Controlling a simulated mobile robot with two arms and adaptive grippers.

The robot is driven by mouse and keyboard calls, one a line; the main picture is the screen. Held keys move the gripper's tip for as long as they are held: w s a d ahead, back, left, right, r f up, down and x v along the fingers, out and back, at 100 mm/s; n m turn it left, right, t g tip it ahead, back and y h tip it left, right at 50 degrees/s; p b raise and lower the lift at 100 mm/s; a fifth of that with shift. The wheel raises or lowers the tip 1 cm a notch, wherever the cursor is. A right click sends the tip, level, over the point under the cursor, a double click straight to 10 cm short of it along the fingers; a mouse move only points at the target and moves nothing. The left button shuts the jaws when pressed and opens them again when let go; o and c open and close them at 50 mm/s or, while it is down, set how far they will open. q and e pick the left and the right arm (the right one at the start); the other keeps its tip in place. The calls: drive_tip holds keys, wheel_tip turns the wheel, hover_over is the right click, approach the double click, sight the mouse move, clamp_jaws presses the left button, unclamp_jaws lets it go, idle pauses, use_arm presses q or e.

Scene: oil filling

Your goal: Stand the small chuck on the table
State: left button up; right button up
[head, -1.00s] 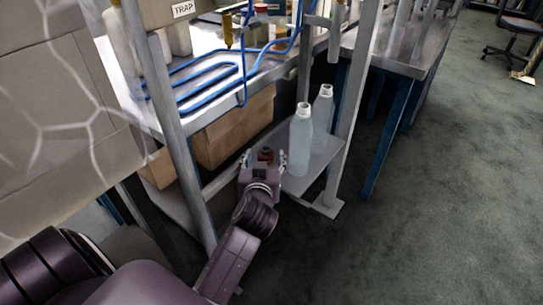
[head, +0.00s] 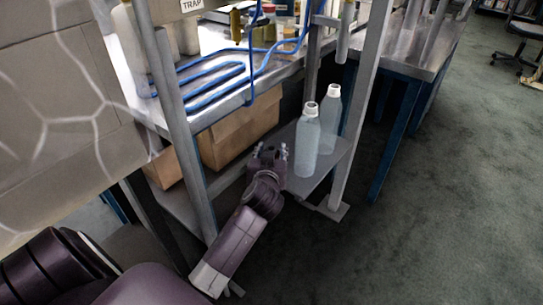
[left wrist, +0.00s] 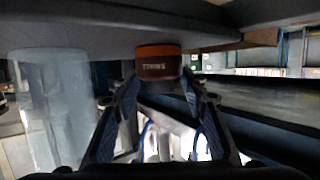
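My left gripper (head: 271,149) is over the lower shelf in the head view, left of two bottles. Its fingers are spread. In the left wrist view, the gripper (left wrist: 161,84) has a small dark cylinder (left wrist: 158,66) with an orange band and light lettering in line between its fingertips. I cannot tell whether the fingers touch it, or whether this is the small chuck. It lies against a grey surface, and the wrist picture looks upside down. In the head view the gripper hides it. The table (head: 215,113) is above the shelf. My right gripper is not in view.
Two translucent bottles (head: 307,143) (head: 330,118) stand on the lower shelf (head: 318,170), close to the gripper. Metal posts (head: 360,105) frame it. A cardboard box (head: 235,135) is behind. Blue hose (head: 215,85) and a brass-coloured thing (head: 236,24) are on or above the table.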

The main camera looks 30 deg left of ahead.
use_arm(q)
drive_tip(key=c, duration=0.9)
